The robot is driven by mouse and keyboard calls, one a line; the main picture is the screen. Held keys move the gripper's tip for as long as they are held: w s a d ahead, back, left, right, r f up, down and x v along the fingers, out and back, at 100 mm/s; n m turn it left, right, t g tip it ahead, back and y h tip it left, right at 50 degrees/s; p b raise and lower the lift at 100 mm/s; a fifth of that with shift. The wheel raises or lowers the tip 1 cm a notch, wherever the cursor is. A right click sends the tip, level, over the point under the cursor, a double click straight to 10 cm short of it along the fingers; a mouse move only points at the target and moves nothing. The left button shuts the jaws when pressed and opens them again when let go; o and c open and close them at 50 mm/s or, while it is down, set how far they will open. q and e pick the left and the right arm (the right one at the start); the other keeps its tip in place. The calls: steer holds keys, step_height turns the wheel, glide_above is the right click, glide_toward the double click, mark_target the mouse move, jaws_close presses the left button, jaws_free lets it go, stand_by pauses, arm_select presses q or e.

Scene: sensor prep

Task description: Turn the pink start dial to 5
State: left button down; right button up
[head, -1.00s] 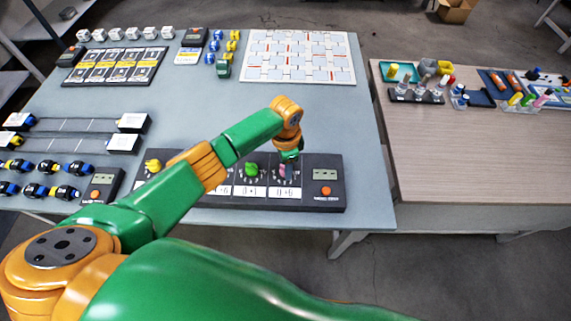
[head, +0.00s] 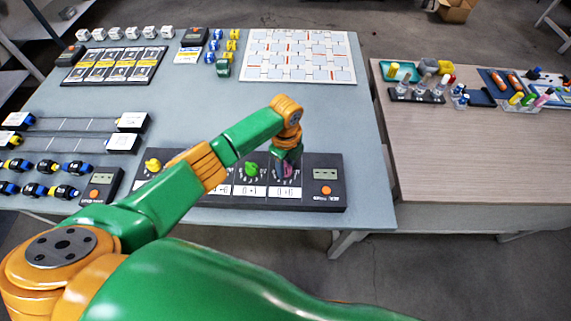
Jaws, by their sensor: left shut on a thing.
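The pink dial (head: 288,172) is at the right of a row of dials on the black panel (head: 336,193) at the table's front. My left gripper (head: 287,167) reaches down onto it from above and is shut on it. The gripper hides most of the dial, so I cannot read its pointer. A white label (head: 285,192) lies below it. A green dial (head: 251,169) and a yellow dial (head: 153,165) stand to its left; my arm covers the panel between these. My right gripper is not in view.
A small display with an orange button (head: 326,190) is at the panel's right end. Another black box with a display (head: 101,185) stands to the left. A white grid board (head: 298,57) lies at the back. The middle of the blue-grey table (head: 190,105) is clear.

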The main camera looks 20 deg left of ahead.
mark_target(286, 167)
arm_select(q)
steer(key=m, duration=0.3)
steer(key=shift+m, duration=0.4)
steer(key=m+b, duration=0.1)
steer(key=m, duration=0.2)
steer(key=shift+f+m, duration=0.1)
steer(key=shift+m, duration=0.2)
steer(key=m+b, duration=0.1)
steer(key=m, duration=0.5)
steer(key=shift+m, duration=0.3)
steer(key=shift+c, duration=2.1)
jaws_free()
step_height(286, 167, up, 7)
steer(key=shift+r+b, duration=0.1)
steer(key=shift+b, duration=0.3)
